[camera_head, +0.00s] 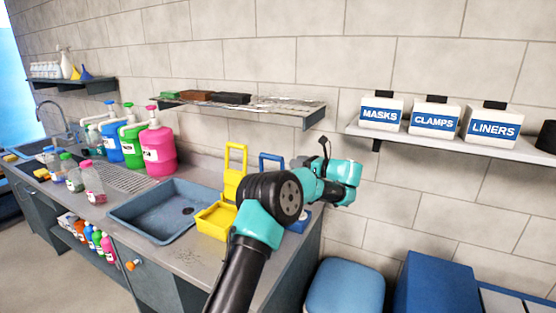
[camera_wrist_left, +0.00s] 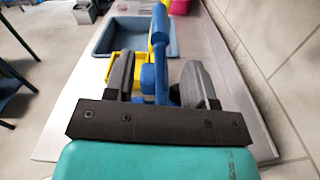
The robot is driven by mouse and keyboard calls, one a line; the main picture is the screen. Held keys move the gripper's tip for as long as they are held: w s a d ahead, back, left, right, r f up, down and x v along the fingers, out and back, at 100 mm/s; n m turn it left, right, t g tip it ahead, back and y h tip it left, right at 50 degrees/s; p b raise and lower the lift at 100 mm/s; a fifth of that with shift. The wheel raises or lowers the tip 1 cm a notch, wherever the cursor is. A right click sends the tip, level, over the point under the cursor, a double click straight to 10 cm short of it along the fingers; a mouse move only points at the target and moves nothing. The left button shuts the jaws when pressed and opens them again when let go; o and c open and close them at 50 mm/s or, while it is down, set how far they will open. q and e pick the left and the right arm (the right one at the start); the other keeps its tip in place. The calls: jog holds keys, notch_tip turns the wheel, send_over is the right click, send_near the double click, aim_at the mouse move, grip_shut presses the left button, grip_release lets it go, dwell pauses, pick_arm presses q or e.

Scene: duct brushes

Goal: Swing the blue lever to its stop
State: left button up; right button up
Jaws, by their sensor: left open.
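The blue lever (camera_head: 271,158) rises from the counter just behind my left arm. Its blue base (camera_head: 301,222) shows partly below the arm. In the left wrist view the blue lever (camera_wrist_left: 160,45) stands upright, with its lower part between the two dark fingers of my left gripper (camera_wrist_left: 160,80). The fingers are open, with a gap visible on each side of the lever. In the head view my arm hides most of the gripper. My right gripper is in neither view.
A yellow lever (camera_head: 235,165) with a yellow tray-like base (camera_head: 215,222) stands left of the blue one. A blue sink (camera_head: 165,212) lies further left, with a pink jug (camera_head: 158,150) behind it. A wall shelf (camera_head: 240,108) hangs above.

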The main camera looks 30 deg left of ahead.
aim_at(278, 158)
pick_arm(q)
jog(key=a, duration=0.8)
jog(key=shift+s+a, duration=0.2)
jog(key=shift+s, duration=0.05)
jog(key=shift+c, duration=0.2)
grip_shut()
